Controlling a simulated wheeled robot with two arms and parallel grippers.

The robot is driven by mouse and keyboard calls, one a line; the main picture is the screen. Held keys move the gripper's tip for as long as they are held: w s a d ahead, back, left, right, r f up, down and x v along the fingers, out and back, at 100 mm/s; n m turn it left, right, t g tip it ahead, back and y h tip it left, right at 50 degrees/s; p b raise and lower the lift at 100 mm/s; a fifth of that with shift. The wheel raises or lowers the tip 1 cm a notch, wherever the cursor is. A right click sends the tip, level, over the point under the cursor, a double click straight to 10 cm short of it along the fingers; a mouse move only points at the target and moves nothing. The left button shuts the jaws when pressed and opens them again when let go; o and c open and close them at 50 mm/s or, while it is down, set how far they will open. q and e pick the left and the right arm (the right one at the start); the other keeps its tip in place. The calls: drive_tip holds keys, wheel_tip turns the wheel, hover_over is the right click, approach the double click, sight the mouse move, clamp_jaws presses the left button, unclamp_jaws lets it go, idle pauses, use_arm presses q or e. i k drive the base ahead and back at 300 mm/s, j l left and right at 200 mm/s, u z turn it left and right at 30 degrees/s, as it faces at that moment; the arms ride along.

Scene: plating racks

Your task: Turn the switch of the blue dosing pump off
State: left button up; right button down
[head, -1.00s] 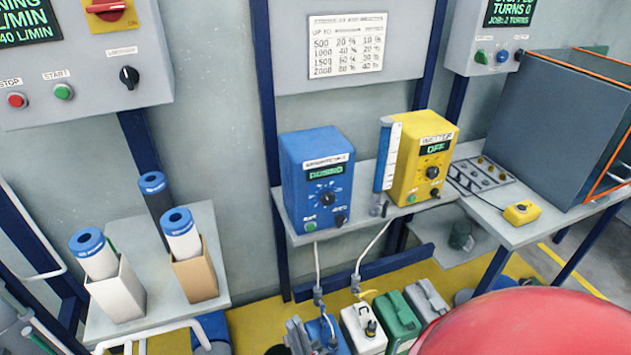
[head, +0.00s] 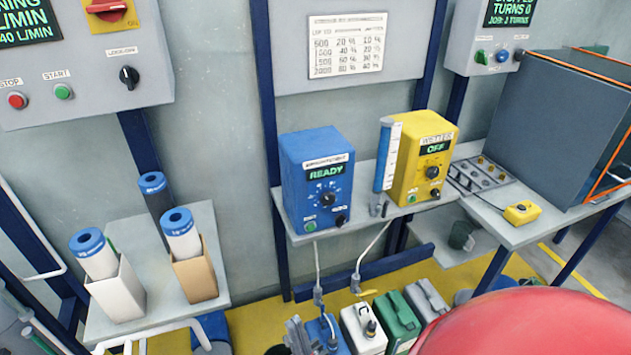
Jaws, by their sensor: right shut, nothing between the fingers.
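The blue dosing pump (head: 292,185) stands upright on a grey wall shelf, left of the yellow pump. Its green display (head: 326,172) reads READY. A large dial (head: 328,199) sits mid-front, a green button (head: 311,226) at lower left and a small black switch (head: 341,219) at lower right. The switch's exact position is too small to tell. My right gripper (head: 294,323) appears low at the bottom edge, beside the blue jug, shut and empty, well below the pump and apart from it. My left gripper is not in view.
The yellow pump (head: 408,155) reads OFF; a clear blue cylinder (head: 387,155) stands between the pumps. Tubes run down to several jugs, including a white one (head: 363,335). Boxed rolls stand on the left shelf (head: 219,262). A large red rounded surface (head: 540,325) covers the lower right.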

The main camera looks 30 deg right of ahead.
sight(340, 220)
drive_tip(key=z, duration=1.2)
drive_tip(key=i+l+z, duration=0.1)
drive_tip(key=l, duration=0.25)
drive_tip(key=i+l, duration=0.15)
drive_tip(key=l, duration=0.2)
drive_tip(key=i+l+z, duration=0.15)
drive_tip(key=l, duration=0.15)
drive_tip(key=i+l, duration=0.1)
drive_tip(key=l, duration=0.25)
drive_tip(key=z, duration=0.05)
